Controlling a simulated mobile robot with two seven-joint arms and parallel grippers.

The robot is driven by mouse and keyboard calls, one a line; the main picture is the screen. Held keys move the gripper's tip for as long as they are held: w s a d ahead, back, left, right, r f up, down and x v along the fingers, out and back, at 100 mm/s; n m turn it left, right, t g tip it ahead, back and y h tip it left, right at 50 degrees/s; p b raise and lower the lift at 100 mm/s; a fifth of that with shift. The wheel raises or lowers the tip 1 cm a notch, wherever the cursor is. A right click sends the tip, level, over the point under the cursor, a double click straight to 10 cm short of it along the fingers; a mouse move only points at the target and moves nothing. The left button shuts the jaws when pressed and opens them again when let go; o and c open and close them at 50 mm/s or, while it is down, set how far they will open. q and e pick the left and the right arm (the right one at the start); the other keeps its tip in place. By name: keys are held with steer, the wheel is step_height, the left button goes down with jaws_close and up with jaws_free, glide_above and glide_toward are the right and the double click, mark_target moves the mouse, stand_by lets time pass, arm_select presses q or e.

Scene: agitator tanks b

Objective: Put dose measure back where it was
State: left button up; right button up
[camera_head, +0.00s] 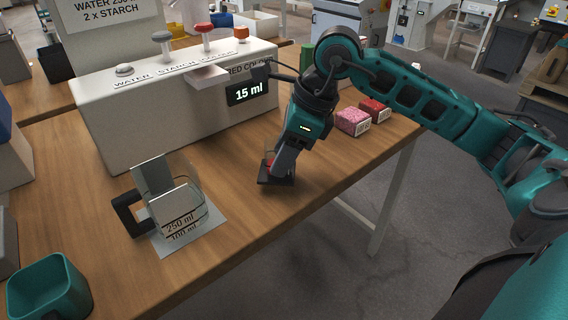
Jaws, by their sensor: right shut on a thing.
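My right gripper (282,163) reaches down to the table from the right. It is shut on a small dose measure (269,166), of which a clear wall and some red show beside the fingers. The measure is at a small dark pad (276,181) near the table's front edge. The fingers hide much of it, and I cannot tell whether it touches the pad. A larger clear jug (178,207) with a black handle, marked 250 ml and 100 ml, stands on a light square to the left. My left gripper is not in view.
A white dispenser (150,115) with coloured knobs and a display (248,92) reading 15 ml stands behind. Pink (353,121) and red (375,110) boxes lie to the right of my gripper. A teal bin (48,288) is at front left. Bare wood separates jug and pad.

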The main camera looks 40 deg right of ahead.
step_height(320, 180, down, 2)
steer(key=shift+f, duration=0.25)
steer(key=shift+f+b, duration=0.15)
steer(key=shift+b, duration=0.15)
steer(key=o, duration=1.2)
